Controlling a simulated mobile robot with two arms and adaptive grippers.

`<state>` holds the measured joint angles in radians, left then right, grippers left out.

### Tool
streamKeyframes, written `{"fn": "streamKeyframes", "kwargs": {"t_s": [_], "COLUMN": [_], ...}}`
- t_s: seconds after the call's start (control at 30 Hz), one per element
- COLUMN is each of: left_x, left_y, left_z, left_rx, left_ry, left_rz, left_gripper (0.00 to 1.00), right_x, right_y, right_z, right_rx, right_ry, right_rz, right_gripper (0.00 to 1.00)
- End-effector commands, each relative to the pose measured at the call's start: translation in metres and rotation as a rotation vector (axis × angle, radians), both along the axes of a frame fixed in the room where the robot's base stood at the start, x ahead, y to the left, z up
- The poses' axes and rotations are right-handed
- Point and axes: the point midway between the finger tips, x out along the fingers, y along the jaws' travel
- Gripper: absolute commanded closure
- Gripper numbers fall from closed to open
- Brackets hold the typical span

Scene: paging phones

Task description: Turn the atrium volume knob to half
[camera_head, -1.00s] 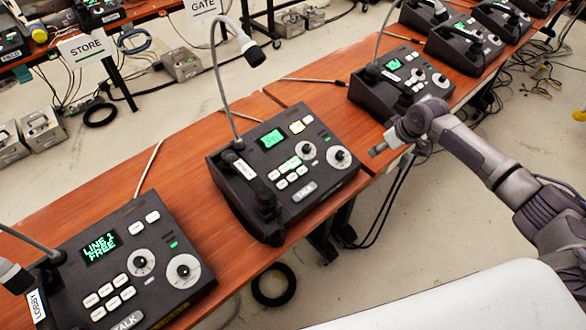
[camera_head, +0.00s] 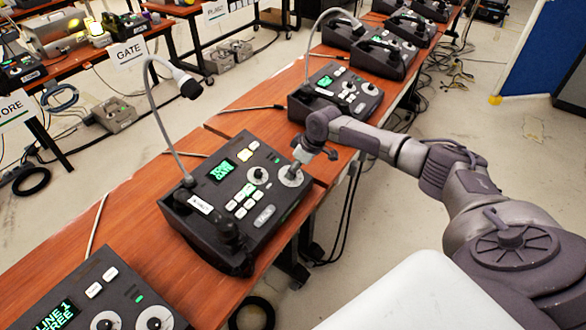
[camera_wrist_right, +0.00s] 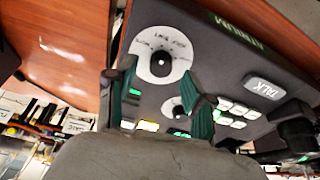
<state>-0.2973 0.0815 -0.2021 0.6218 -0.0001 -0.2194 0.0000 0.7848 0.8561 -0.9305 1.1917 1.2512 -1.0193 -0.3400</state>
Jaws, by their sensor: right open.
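The dark paging phone (camera_head: 262,222) stands on the wooden desk, its label too small to read for certain in the head view. In the right wrist view a green label (camera_wrist_right: 238,32) on it appears to read ATRIUM, upside down. Its right-hand knob sits on a white dial (camera_head: 291,177); the wrist view shows a large white dial (camera_wrist_right: 143,68) with a black knob (camera_wrist_right: 161,63). My right gripper (camera_head: 303,158) is just above the right-hand dial. In the wrist view its green-padded fingers (camera_wrist_right: 163,92) are apart, with nothing held between them. Contact with the knob cannot be told.
A second, smaller knob (camera_head: 258,174) is left of the gripper. A gooseneck microphone (camera_head: 158,115) rises behind the phone. Other paging phones stand at the front left (camera_head: 88,300) and farther back (camera_head: 335,92).

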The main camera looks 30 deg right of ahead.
Motion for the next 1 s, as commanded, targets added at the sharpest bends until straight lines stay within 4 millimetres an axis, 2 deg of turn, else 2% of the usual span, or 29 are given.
{"fn": "streamKeyframes", "kwargs": {"t_s": [0.2,0.47,0.57,0.8,1.0], "left_x": [-0.004,-0.004,-0.004,-0.004,-0.004], "left_y": [0.001,0.002,0.001,0.0,-0.001], "left_z": [0.0,0.0,0.0,0.0,0.002], "left_rx": [0.002,0.003,0.002,0.0,-0.001], "left_ry": [0.007,0.008,0.007,0.006,0.006], "left_rz": [0.001,0.002,0.003,0.004,0.004], "left_gripper": [0.47,0.47,0.47,0.47,0.47], "right_x": [0.006,0.006,0.006,0.006,0.006], "right_y": [0.003,0.003,0.003,0.003,0.003], "right_z": [-0.015,-0.016,-0.016,-0.016,-0.015], "right_rx": [-0.001,-0.001,-0.001,-0.001,0.002], "right_ry": [0.0,-0.001,0.0,0.0,0.0], "right_rz": [0.0,0.001,0.0,0.0,-0.008], "right_gripper": [0.47,0.47,0.61,1.0,1.0]}}
